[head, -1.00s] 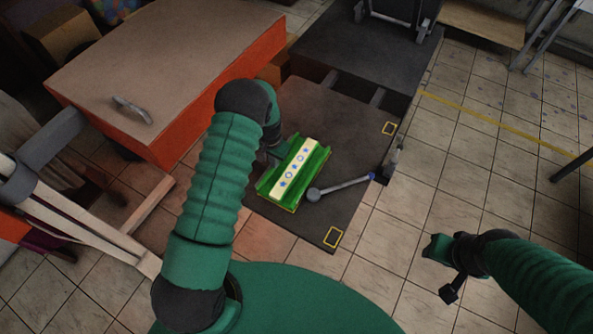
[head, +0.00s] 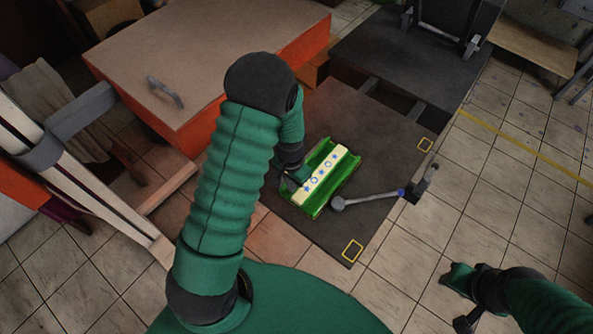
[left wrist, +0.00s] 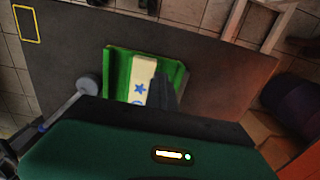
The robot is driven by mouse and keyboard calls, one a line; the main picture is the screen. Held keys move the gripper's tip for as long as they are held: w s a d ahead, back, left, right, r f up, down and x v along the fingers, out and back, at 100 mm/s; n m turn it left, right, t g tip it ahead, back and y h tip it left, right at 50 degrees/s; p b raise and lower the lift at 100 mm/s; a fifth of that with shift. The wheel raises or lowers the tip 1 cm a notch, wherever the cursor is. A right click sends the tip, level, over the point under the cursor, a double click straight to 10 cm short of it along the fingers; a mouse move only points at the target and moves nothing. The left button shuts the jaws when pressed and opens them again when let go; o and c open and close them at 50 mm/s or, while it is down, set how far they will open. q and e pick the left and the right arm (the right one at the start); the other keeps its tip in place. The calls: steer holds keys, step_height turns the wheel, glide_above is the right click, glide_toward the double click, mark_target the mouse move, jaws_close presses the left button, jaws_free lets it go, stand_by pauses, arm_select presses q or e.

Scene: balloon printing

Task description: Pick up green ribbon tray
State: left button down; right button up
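The green ribbon tray (head: 338,186) lies on a dark platform in the head view. A cream strip with blue stars (head: 320,180) lies along it. My left gripper (head: 295,178) is at the tray's left side, pointing down. In the left wrist view the tray (left wrist: 121,74) is just beyond the gripper body, and a dark finger (left wrist: 163,92) overlaps the strip. Whether it touches the tray is unclear, and the finger gap is hidden. My right gripper (head: 462,298) is over the tiled floor at lower right, away from the tray; its finger gap is unclear.
A grey-handled tool (head: 368,197) lies right of the tray, close to it. An orange box with a brown top (head: 205,62) stands behind left. The dark platform (head: 385,140) is bare behind the tray. A pale frame (head: 90,190) is at left.

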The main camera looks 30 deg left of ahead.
arm_select(q)
steer(key=s, duration=0.1)
steer(key=s+d, duration=0.1)
steer(key=s, duration=0.2)
steer(key=shift+s+d+r+b, duration=0.1)
steer(key=shift+d+r+b, duration=0.05)
steer(key=shift+d+b, duration=0.2)
steer(key=shift+s+a, duration=0.2)
steer(key=shift+s, duration=0.75)
steer(key=shift+w+d, duration=0.1)
steer(key=c, duration=2)
jaws_free()
steer(key=shift+d, duration=0.1)
steer(key=o, duration=0.5)
steer(key=shift+d+r, duration=0.1)
steer(key=o, duration=1.1)
steer(key=shift+a, duration=0.2)
steer(key=shift+c, duration=0.2)
